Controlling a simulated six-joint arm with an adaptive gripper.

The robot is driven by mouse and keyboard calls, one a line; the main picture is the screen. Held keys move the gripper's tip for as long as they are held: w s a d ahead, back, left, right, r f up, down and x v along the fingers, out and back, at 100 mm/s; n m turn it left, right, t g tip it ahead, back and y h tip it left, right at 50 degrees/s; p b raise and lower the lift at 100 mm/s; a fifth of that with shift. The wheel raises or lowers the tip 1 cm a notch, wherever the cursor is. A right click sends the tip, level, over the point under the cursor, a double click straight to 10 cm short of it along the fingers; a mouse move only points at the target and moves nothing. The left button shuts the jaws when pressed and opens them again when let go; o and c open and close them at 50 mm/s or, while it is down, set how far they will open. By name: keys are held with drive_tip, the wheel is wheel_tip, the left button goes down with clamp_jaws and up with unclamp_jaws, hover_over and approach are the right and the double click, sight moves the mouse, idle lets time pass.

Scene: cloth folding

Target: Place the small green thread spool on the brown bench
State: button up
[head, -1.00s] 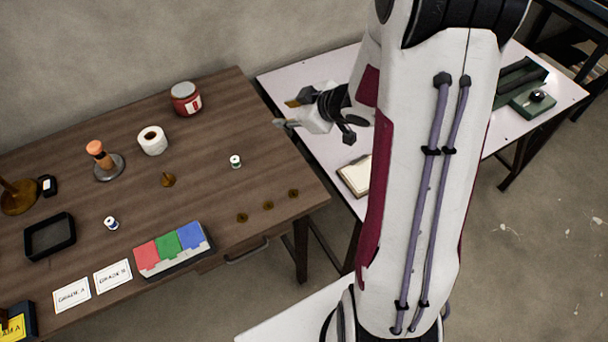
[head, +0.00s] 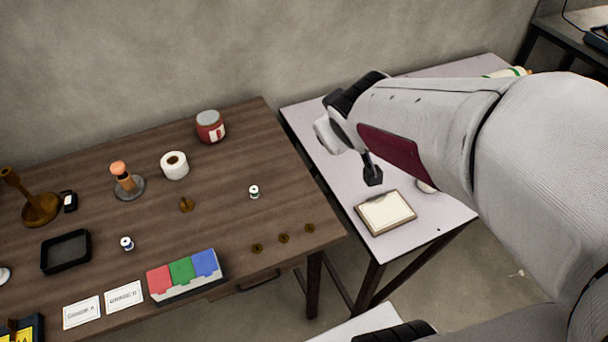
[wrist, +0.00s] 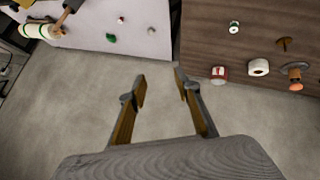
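A small white spool with a green band (head: 254,191) stands upright on the brown bench (head: 225,225), right of its middle. It also shows in the wrist view (wrist: 234,27). A small green item (wrist: 111,38), too small to identify, lies on the white table in the wrist view.
The bench also bears a blue-banded spool (head: 127,243), paper roll (head: 175,165), red jar (head: 210,127), stamp (head: 127,180), black tray (head: 66,252) and colored block (head: 187,275). A clipboard (head: 385,212) lies on the white table. The bench is clear around the green-banded spool.

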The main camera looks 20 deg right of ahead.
drive_tip(key=s+a+m+g+y, duration=0.1)
drive_tip(key=s+a, duration=0.5)
drive_tip(key=s, duration=0.2)
drive_tip(key=s+a+r+m+g+y, duration=0.1)
drive_tip(key=s+a+y, duration=0.1)
drive_tip(key=s+a, duration=0.4)
drive_tip(key=s, duration=0.3)
drive_tip(key=shift+s+r+g, duration=0.15)
drive_tip(key=shift+s+g, duration=0.05)
drive_tip(key=shift+g, duration=0.1)
